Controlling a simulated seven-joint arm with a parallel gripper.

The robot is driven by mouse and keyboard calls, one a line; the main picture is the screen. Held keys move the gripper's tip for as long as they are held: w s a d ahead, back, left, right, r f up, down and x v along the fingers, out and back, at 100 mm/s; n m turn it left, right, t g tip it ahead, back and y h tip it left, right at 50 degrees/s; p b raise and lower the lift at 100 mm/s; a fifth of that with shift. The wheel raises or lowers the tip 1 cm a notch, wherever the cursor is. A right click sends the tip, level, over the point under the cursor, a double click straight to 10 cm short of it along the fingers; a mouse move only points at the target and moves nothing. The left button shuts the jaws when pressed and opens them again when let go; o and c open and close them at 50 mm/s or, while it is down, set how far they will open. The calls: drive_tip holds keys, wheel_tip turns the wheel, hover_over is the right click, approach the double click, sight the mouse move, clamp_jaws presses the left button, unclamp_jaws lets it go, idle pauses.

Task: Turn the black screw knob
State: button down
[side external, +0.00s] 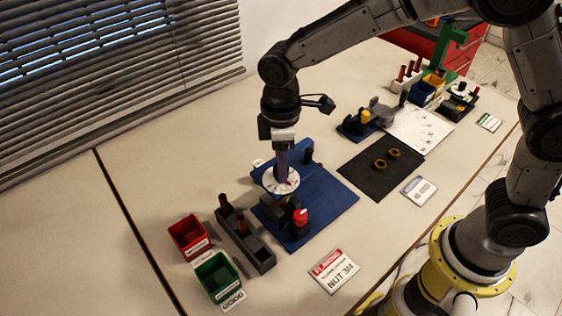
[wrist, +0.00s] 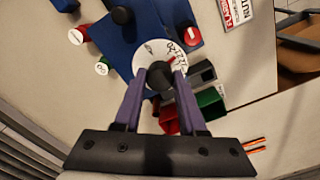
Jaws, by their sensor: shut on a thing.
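The black screw knob (wrist: 160,77) shows in the wrist view between my two purple fingers, over a white round dial (wrist: 149,50) with dark markings. My gripper (wrist: 160,82) is shut on the knob, one finger on each side. In the side view my gripper (side external: 282,167) points straight down onto the white dial (side external: 281,185), and the fingers hide the knob there. The dial belongs to a rig on a blue base plate (side external: 335,205). A red round cap (side external: 300,214) stands in front of the dial, on the plate.
A dark post (side external: 309,153) stands on the plate behind the dial. A grey block (side external: 260,252) with brown pegs and red (side external: 188,235) and green (side external: 216,277) bins stand to the left. A black mat (side external: 375,180) with two brass nuts lies to the right. The front table is mostly clear.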

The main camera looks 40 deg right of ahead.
drive_tip(key=m, duration=0.7)
drive_tip(key=shift+r, duration=0.1)
drive_tip(key=m, duration=0.4)
drive_tip(key=shift+m, duration=1.8)
drive_tip(key=shift+c, duration=2.4)
unclamp_jaws()
wheel_tip(320, 180, up, 14)
